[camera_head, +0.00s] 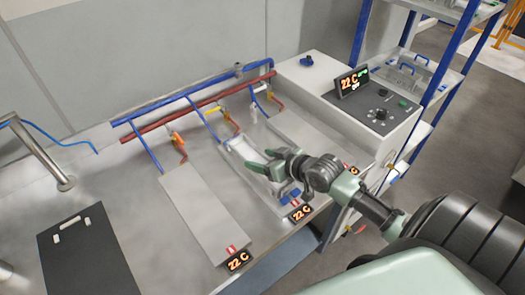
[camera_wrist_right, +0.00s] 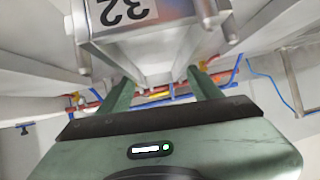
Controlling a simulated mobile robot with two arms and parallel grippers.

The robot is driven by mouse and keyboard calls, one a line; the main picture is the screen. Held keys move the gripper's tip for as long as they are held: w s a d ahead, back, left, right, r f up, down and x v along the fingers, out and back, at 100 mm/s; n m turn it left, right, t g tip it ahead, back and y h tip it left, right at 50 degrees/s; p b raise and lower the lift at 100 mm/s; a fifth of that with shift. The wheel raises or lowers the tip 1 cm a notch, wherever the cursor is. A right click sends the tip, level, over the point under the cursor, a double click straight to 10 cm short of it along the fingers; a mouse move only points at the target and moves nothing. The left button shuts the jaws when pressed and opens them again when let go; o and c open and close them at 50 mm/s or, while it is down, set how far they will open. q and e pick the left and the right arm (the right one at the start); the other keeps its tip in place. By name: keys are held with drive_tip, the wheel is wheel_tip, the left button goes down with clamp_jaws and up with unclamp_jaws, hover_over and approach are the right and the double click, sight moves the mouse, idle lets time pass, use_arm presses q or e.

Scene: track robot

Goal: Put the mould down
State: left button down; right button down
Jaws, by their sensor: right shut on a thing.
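The mould (camera_head: 244,151) is a pale metal tray over the middle plate of the bench. A blue handle part (camera_head: 290,193) shows at its near end. My right gripper (camera_head: 270,162) comes in from the right and is shut on it, covering part of it. I cannot tell whether the mould touches the plate. In the right wrist view, a metal block marked 32 (camera_wrist_right: 130,22) fills the top, beyond the two green fingers of the right gripper (camera_wrist_right: 160,88). The hold itself is not clear there. My left gripper is not in view.
A bare plate (camera_head: 205,210) lies left of the mould, with a 22 C display. Blue and red pipes (camera_head: 195,98) with valves run behind. A control box (camera_head: 375,105) stands right, a shelf rack (camera_head: 425,75) beyond. A dark board (camera_head: 85,250) lies at the left.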

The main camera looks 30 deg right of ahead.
drive_tip(key=shift+w+r, duration=0.1)
drive_tip(key=shift+c, duration=1.4)
unclamp_jaws()
drive_tip(key=shift+f, duration=0.2)
drive_tip(key=shift+r, duration=0.15)
drive_tip(key=shift+s, duration=0.45)
drive_tip(key=b+v, duration=0.1)
drive_tip(key=v, duration=1)
drive_tip(key=shift+s+r, duration=0.1)
drive_tip(key=shift+r, duration=0.15)
